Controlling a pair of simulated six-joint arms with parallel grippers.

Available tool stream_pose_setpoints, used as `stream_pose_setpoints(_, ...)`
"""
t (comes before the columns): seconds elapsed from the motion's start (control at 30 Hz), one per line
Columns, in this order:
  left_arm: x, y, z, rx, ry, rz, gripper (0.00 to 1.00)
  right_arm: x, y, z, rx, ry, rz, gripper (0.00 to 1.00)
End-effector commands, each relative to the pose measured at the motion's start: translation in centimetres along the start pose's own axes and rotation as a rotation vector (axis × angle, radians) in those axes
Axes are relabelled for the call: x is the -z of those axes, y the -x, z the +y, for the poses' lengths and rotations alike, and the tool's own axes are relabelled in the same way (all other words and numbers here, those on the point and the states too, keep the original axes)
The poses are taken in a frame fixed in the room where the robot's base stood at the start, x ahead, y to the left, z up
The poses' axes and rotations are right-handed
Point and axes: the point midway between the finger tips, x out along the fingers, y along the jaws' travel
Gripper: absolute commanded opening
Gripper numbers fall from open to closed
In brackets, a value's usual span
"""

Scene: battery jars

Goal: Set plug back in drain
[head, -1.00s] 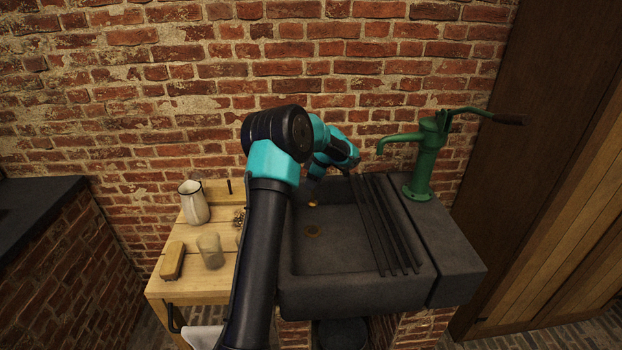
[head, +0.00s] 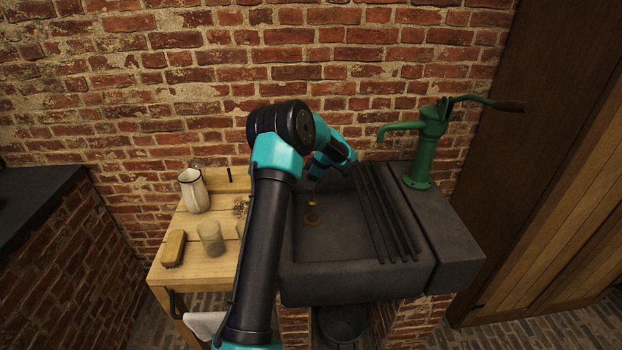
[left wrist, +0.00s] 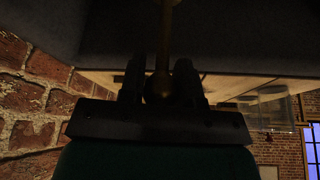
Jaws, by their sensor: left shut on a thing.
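A small brass plug (head: 313,203) hangs inside the dark stone sink (head: 345,280), just above and behind the brass-rimmed drain (head: 313,219) in the head view. My left gripper (head: 316,188) reaches over the sink's back left part. In the left wrist view its two dark fingers (left wrist: 160,90) are shut on the plug's thin brass stem (left wrist: 165,45). The plug looks apart from the drain, though the exact gap is hard to judge. The fingertips are small and dark in the head view. My right gripper is not in view.
A ribbed draining rack (head: 385,215) covers the sink's right side, beside a green hand pump (head: 425,150). On the wooden side table (head: 190,272) stand a white jug (head: 194,191), a glass (head: 211,238) and a brush or block (head: 174,248). A brick wall is behind.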

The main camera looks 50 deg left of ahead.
Motion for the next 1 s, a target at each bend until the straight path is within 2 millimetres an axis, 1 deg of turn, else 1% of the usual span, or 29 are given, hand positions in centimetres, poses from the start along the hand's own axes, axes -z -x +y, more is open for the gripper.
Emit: stream_pose_setpoints(1.0,-2.0,-4.9,0.1,-0.001,0.000,0.000,0.00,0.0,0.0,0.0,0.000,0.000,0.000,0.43)
